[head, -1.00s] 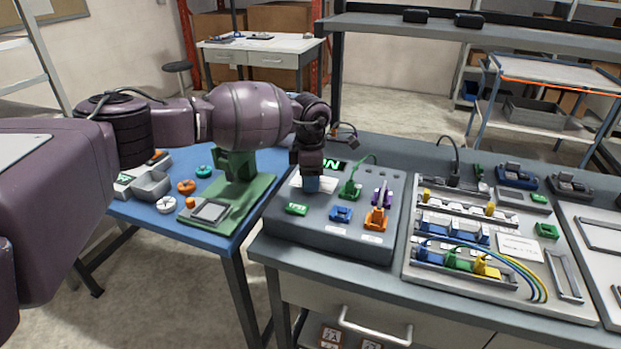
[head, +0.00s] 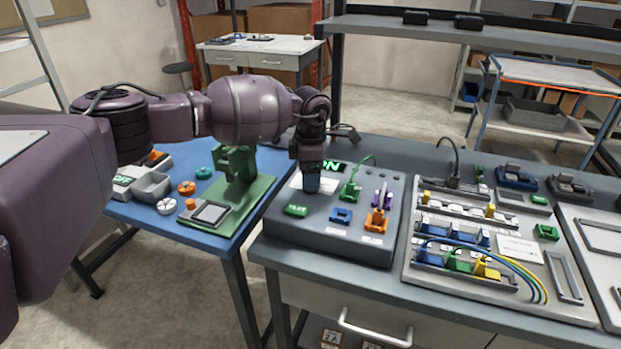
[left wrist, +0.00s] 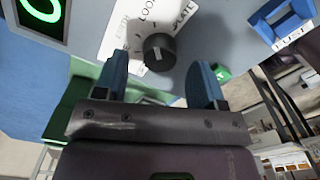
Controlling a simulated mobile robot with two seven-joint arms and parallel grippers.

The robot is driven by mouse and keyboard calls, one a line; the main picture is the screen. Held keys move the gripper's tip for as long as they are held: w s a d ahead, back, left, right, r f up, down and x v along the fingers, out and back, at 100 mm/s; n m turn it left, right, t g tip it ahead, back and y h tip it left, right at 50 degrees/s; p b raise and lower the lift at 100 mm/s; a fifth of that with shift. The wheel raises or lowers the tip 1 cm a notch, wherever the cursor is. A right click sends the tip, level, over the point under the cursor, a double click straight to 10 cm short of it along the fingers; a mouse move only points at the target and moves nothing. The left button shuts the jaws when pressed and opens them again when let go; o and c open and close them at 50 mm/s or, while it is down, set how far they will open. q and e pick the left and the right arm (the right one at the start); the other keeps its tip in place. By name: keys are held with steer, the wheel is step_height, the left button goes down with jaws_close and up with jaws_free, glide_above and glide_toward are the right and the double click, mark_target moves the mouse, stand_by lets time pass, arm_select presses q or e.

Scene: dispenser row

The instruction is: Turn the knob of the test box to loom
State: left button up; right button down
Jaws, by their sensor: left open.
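The test box (head: 345,240) is a grey sloped box on the bench, with a lit green display (head: 335,166). In the left wrist view its dark round knob (left wrist: 159,53) has a pale pointer mark and sits by a white label (left wrist: 150,18) reading "LOOM" and "PLATE". I cannot tell exactly which word the pointer marks. My left gripper (head: 312,184) points down over the box and hides the knob in the head view. In the left wrist view the gripper (left wrist: 162,66) is open, its blue fingers apart on either side of the knob with gaps visible. My right gripper is not in view.
Green (head: 350,190), blue (head: 341,215) and orange (head: 376,219) connectors stand on the box right of the gripper. A wired connector board (head: 410,262) lies further right. The blue table (head: 215,250) at left holds a green fixture (head: 240,185).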

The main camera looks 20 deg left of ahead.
arm_select(q)
step_height(320, 180, up, 9)
stand_by(0.3)
stand_by(0.5)
